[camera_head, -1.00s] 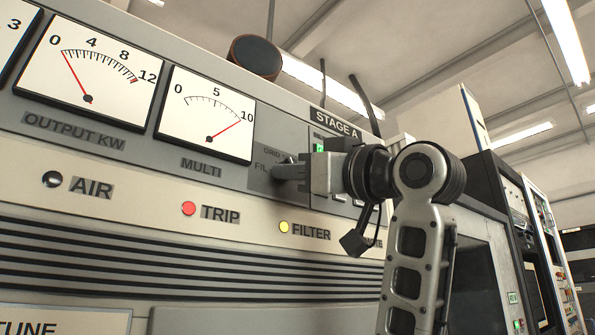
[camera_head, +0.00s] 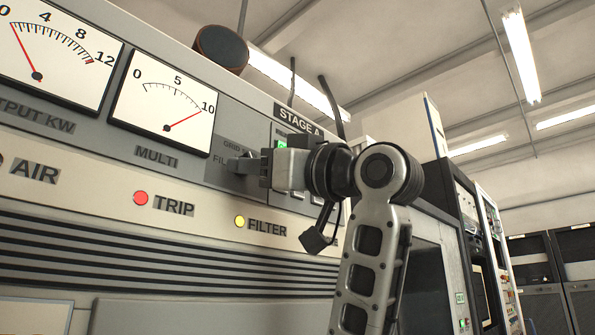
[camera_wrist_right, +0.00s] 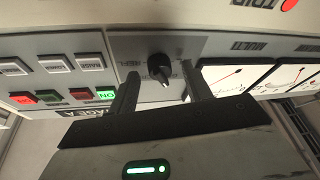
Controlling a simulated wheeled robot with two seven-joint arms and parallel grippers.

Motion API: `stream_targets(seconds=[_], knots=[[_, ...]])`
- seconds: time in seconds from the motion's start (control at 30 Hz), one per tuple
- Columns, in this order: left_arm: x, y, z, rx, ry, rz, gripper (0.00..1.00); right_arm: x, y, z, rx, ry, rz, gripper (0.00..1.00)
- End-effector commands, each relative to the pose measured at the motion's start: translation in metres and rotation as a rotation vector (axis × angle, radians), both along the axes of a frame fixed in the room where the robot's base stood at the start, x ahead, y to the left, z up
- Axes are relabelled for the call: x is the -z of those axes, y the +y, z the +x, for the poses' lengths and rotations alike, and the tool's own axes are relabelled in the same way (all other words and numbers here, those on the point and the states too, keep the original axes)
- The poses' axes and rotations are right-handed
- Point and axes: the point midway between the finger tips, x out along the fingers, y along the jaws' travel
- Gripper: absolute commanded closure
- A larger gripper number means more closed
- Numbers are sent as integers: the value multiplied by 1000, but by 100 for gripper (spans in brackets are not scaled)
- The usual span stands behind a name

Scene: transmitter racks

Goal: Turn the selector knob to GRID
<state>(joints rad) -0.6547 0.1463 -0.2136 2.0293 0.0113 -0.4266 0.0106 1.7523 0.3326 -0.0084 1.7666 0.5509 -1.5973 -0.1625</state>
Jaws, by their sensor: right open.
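The selector knob (camera_wrist_right: 160,67) is small and black and sits on a grey plate in the right wrist view, which shows the panel upside down. My right gripper (camera_wrist_right: 159,82) is open, with one finger on each side of the knob and a gap to it. In the head view my right gripper (camera_head: 252,166) is at the panel beside the GRID and FIL lettering and largely hides the knob. Which label the knob points to cannot be read clearly. My left gripper is not in view.
The MULTI meter (camera_head: 163,107) is left of the knob plate. Several push buttons, including a lit green one (camera_wrist_right: 105,94), are close to the gripper on its other side. The red TRIP lamp (camera_head: 141,198) and yellow FILTER lamp (camera_head: 240,221) are below.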

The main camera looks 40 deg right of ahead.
Motion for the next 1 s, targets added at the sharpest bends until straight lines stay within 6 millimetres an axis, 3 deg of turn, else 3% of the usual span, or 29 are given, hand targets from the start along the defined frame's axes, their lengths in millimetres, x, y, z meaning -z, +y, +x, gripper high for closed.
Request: stream_targets(seconds=[0.23,0.6,0.8,1.0], knots=[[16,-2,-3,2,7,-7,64,20,-12,-48,5,-7,0,51],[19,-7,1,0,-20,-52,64,43,-30,-123,4,-5,0,51],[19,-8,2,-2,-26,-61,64,47,-33,-139,2,-2,0,51],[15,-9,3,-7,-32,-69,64,47,-34,-141,2,0,1,51]])
